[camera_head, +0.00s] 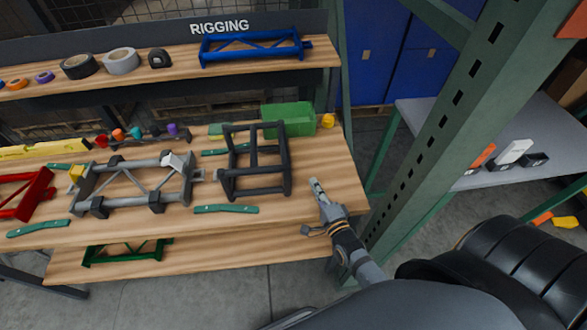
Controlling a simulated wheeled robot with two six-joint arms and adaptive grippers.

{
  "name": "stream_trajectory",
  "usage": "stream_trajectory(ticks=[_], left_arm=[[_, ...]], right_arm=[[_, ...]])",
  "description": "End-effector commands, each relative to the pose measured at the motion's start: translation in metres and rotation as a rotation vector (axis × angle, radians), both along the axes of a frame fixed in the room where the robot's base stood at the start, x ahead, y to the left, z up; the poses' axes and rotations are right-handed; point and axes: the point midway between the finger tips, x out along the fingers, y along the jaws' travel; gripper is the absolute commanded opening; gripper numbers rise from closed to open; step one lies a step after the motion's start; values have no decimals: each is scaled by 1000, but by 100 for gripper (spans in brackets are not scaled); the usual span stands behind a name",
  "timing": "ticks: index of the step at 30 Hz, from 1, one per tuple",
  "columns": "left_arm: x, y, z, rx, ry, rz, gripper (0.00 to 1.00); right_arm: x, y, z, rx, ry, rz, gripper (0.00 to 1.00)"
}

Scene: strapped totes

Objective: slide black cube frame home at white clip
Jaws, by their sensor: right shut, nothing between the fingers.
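The black cube frame (257,194) stands on the wooden bench, right of a grey truss (130,203) with black end blocks. The white clip (173,160) sits on the upper right of the grey truss. The cube frame's left side is close to the truss's right end; I cannot tell whether they are joined. My right gripper (316,184) is shut and empty over the bench's right end, to the right of the cube frame and apart from it. My left gripper is not in view.
A green box (288,119) and a yellow roll (327,121) stand behind the frame. Green strips (226,209) lie in front. A red truss (24,196) is at left. A green rack post (455,110) rises right of the bench. A shelf behind holds a blue truss (252,48).

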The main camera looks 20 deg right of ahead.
Motion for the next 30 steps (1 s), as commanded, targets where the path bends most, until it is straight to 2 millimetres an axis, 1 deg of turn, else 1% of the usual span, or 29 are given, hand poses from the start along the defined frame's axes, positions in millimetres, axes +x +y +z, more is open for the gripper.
stream_trajectory(ticks=[1, 3, 9, 10, 12, 15, 18, 22, 30], left_arm=[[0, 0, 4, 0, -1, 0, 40], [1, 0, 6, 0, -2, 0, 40], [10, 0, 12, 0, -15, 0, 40], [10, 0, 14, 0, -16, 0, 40], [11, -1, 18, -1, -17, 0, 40], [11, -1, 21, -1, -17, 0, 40], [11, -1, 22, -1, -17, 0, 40], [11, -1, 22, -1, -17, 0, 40], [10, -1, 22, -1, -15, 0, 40]], right_arm=[[13, 0, 3, 0, -4, 0, 0], [28, -1, 3, 0, -4, 0, 0], [71, -2, 3, 0, -2, 0, 0], [75, -1, 3, 2, -2, -1, 0], [75, 14, 3, 6, 1, -2, 0], [79, 26, 2, 4, 1, -1, 0], [81, 33, 1, 1, 0, -1, 0], [81, 36, 0, 0, 0, 0, 0], [81, 36, 0, 0, 0, 0, 0]])
